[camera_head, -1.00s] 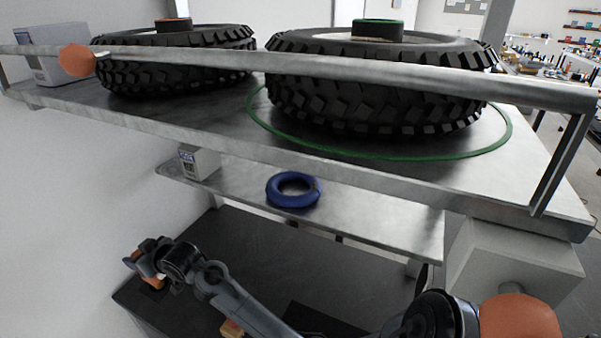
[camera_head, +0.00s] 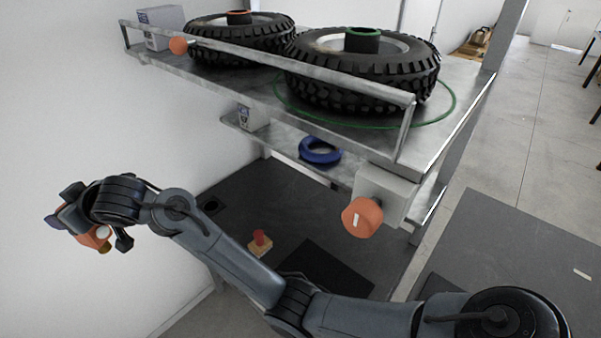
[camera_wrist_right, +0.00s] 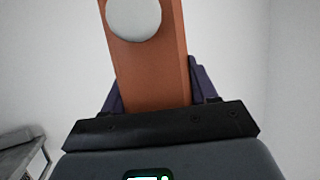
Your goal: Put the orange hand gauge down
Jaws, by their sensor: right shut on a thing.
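The orange hand gauge (camera_head: 96,238), with a round white face, is held by my right gripper (camera_head: 72,218) at the left of the head view. The arm reaches there from the lower right. In the right wrist view the gauge (camera_wrist_right: 152,70) stands up between the dark purple fingers (camera_wrist_right: 152,95), which are shut on it, its white disc at the top edge. Gauge and gripper appear in front of the white wall, left of the dark bench top (camera_head: 235,205), with no contact visible below. My left gripper is not in view.
A small red-topped wooden block (camera_head: 260,243) and a black mat (camera_head: 325,268) lie on the bench. Above are a shelf with a blue ring (camera_head: 320,150) and a railed metal shelf with two tires (camera_head: 365,75). A box with an orange knob (camera_head: 361,217) is at right.

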